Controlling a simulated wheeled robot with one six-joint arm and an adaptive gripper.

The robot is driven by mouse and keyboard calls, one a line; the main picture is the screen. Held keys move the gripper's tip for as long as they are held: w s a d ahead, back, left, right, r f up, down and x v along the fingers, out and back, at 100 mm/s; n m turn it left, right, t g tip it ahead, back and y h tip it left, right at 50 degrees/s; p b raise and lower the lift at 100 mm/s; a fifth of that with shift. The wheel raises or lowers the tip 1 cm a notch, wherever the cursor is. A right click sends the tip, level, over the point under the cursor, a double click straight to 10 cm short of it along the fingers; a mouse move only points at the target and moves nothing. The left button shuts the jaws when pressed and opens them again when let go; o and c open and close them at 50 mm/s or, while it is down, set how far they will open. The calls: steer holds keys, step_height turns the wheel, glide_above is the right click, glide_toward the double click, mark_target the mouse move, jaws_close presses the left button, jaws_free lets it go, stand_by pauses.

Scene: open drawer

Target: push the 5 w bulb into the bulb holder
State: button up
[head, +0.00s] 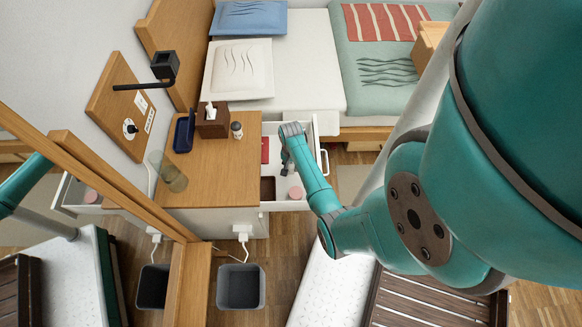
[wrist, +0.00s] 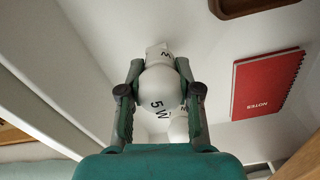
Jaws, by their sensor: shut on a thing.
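A white bulb marked 5 W (wrist: 158,90) sits between the two fingers of my gripper (wrist: 160,68) in the wrist view, and the gripper is shut on it. In the head view my gripper (head: 285,160) is inside the open white drawer (head: 318,150), and I cannot make out the bulb there. Another white rounded thing (wrist: 178,129) with a partly hidden W shows behind the held bulb. A small white piece (wrist: 158,51) marked W shows just beyond the fingertips. A black fixture on a wall arm (head: 165,66) stands out over the desk; I cannot tell if it is the bulb holder.
A red notebook (wrist: 266,82) and a brown tray (wrist: 245,7) lie in the drawer, with a pink round thing (head: 296,192). A wooden wall board (head: 122,105) is behind.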

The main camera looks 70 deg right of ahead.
step_height(320, 180, up, 8)
steer(key=shift+r, duration=0.2)
stand_by(0.4)
